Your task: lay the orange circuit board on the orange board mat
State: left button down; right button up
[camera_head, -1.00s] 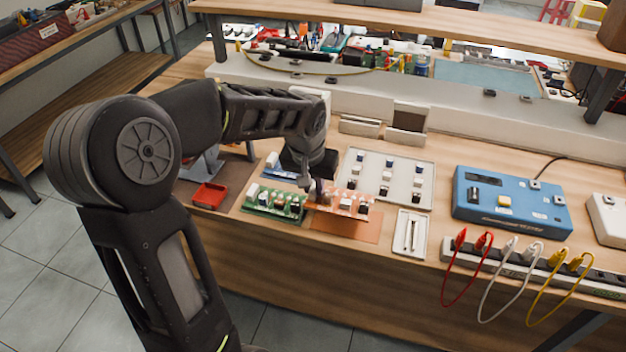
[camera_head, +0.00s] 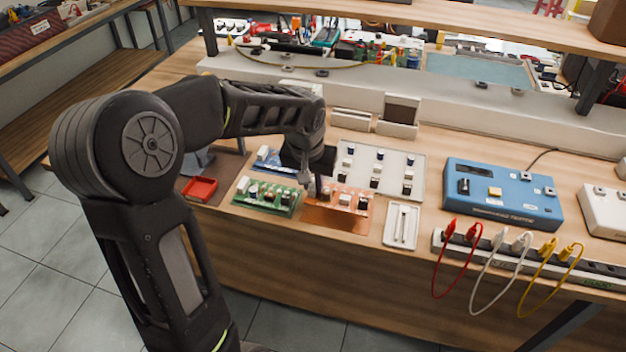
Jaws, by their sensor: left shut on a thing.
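The orange circuit board (camera_head: 346,198) carries several white and dark parts and is over the back part of the orange board mat (camera_head: 334,221). The front strip of the mat is bare, and its back part is hidden. I cannot tell whether the board touches the mat or is held just above it. My left gripper (camera_head: 315,188) points down and is shut on the board's left end. The black gripper body partly hides the contact. My right gripper is not in view.
A green board (camera_head: 267,196) lies close on the left, with a blue board (camera_head: 272,160) behind it. A red tray (camera_head: 199,188) is further left. A grey tray of parts (camera_head: 400,164) stands behind; a small white tray (camera_head: 402,226) and blue tester (camera_head: 502,196) are right.

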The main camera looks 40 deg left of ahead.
aim_at(313, 195)
pick_arm(q)
notch_tip(313, 195, down, 2)
jog(key=shift+f+b, duration=0.25)
jog(key=shift+b, duration=0.4)
jog(key=shift+f+b, duration=0.75)
jog(key=shift+f, duration=0.1)
jog(key=shift+f+b, duration=0.15)
jog(key=shift+b, duration=0.3)
dwell(0.9)
dwell(0.4)
jog(key=c, duration=1.3)
grip_release()
jog(key=shift+o, duration=0.5)
